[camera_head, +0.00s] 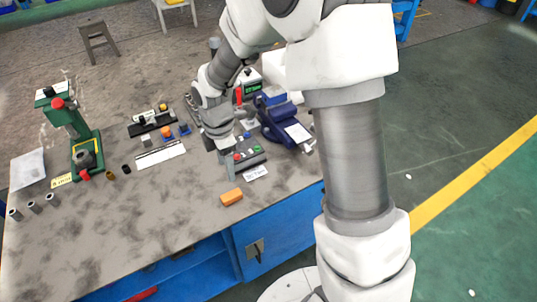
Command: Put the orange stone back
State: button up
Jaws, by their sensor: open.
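An orange block (231,197), which looks like the orange stone, lies flat on the workbench near its front edge. My gripper (229,160) is above the bench, behind the block and apart from it. One grey finger points down beside a dark control box with coloured buttons (250,154). The jaws are open, and I see nothing held. The other finger is hard to make out against the arm and box. A smaller orange piece (167,131) sits among small parts on a dark rack (150,124) further back.
A blue vise (285,122) stands right of my gripper, close to my arm. A green press (83,140) stands at the left, with small cylinders (34,207) in front. A white ruled strip (160,155) lies mid-bench. The bench front left of the orange block is clear.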

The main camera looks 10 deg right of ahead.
jog(key=s+d+r+m+t, duration=0.1)
jog(key=s+d+r+m, duration=0.25)
jog(key=r+m, duration=0.2)
jog(key=s+d+r+m+t, duration=0.2)
jog(key=s+d+r+m, duration=0.15)
jog(key=r, duration=0.35)
jog(key=s+d+r+m+t, duration=0.1)
jog(key=s+d+r+m, duration=0.3)
jog(key=r, duration=0.3)
jog(key=s+d+r+m+t, duration=0.1)
jog(key=s+r+m, duration=0.1)
jog(key=s+m, duration=0.5)
jog(key=shift+s+d+r+m+t, duration=0.15)
jog(key=shift+s+m+t, duration=0.2)
jog(key=shift+m, duration=0.15)
notch_tip(320, 180, up, 7)
jog(key=p, duration=0.6)
jog(key=shift+p, duration=0.35)
jog(key=shift+f, duration=0.3)
jog(key=shift+c, duration=1.1)
jog(key=shift+s, duration=0.1)
